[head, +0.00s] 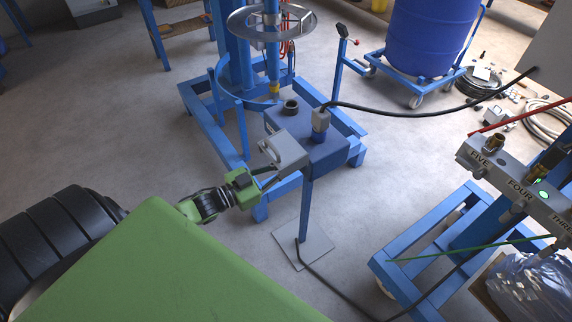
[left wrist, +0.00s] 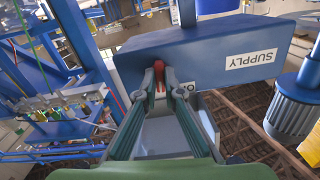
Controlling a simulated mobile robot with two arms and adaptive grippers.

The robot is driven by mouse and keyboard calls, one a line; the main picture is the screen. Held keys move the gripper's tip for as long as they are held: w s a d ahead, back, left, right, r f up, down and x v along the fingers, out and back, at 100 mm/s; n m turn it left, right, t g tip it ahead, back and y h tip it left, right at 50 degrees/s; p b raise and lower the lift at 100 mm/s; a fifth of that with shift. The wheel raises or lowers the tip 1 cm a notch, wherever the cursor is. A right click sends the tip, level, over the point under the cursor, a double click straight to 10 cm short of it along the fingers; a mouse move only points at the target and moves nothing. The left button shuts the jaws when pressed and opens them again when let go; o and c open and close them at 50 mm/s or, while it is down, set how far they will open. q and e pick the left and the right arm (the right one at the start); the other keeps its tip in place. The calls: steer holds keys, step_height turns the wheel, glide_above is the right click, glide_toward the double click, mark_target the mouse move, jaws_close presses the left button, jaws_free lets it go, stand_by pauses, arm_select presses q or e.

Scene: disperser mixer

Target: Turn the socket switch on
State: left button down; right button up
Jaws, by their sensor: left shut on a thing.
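The socket switch is a small red lever (left wrist: 159,77) on the face of the blue box marked SUPPLY (left wrist: 210,48). A label partly hidden by a finger, apparently ON, shows just right of the lever. My left gripper (left wrist: 166,86) is shut on the red lever, with one dark finger on each side. In the head view the blue supply box (head: 325,152) stands on a post, and my left gripper (head: 272,176) reaches its near left side beside a grey housing (head: 284,149). The lever is hidden in that view. My right gripper is not in view.
A grey plug (head: 320,118) with a black cable (head: 410,112) stands on the box. Behind is the blue mixer frame (head: 202,122) with a metal ring (head: 238,22). A blue drum (head: 428,38) sits on a trolley. A numbered grey panel (head: 510,187) stands at right.

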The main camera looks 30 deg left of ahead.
arm_select(q)
steer(key=m, duration=0.6)
steer(key=shift+m, duration=0.4)
stand_by(0.3)
steer(key=c, duration=2.2)
jaws_free()
steer(key=shift+o, duration=0.2)
steer(key=shift+s, duration=0.1)
steer(key=v, duration=1.2)
